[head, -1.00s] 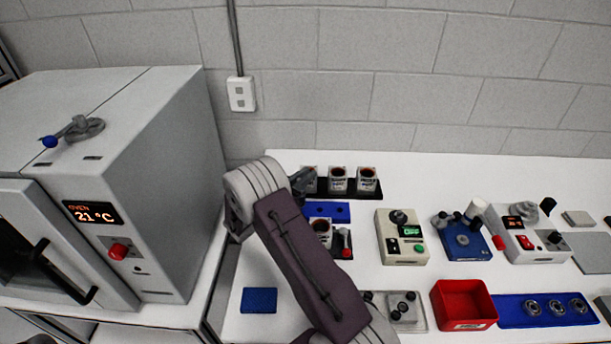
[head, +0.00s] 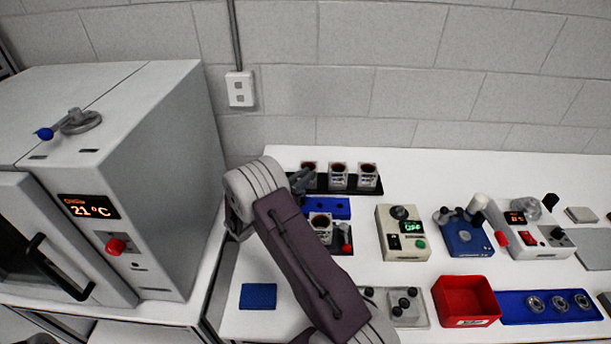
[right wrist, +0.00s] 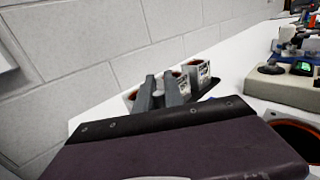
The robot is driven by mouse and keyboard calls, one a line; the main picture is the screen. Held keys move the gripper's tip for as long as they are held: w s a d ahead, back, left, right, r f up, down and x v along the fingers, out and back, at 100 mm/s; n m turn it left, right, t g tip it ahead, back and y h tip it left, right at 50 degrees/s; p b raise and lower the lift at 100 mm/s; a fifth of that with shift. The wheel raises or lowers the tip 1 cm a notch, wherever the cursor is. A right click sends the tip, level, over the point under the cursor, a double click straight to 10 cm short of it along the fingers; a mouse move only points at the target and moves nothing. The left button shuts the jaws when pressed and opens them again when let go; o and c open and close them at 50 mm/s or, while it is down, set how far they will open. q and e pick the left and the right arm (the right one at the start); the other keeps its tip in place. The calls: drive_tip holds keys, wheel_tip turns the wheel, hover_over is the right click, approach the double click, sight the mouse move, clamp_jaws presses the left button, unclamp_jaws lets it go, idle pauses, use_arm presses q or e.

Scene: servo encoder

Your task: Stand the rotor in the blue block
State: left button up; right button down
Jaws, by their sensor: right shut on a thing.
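The blue block (head: 332,207) lies on the white bench, in front of a dark rack of labelled cups, with dark holes in its top. My right gripper (head: 303,182) is at the left end of that rack, behind the block's left end. In the right wrist view the two grey fingers (right wrist: 160,92) are close together in front of the cups. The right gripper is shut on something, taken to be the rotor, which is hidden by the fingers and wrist. My left gripper is not in view.
The cup rack (head: 352,184) stands close to the fingers. Another cup (head: 320,226) stands before the block. A grey oven (head: 120,180) is at left. A cream control box (head: 402,232), a red bin (head: 466,300) and a blue tray (head: 515,308) are at right. Bench around the blue pad (head: 258,296) is clear.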

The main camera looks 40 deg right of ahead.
drive_tip(key=shift+f, duration=0.2)
drive_tip(key=c, duration=1)
unclamp_jaws()
drive_tip(key=shift+c, duration=0.2)
wheel_tip(320, 180, up, 6)
drive_tip(key=p, duration=0.4)
drive_tip(key=shift+r+p, duration=0.2)
drive_tip(key=shift+p, duration=0.2)
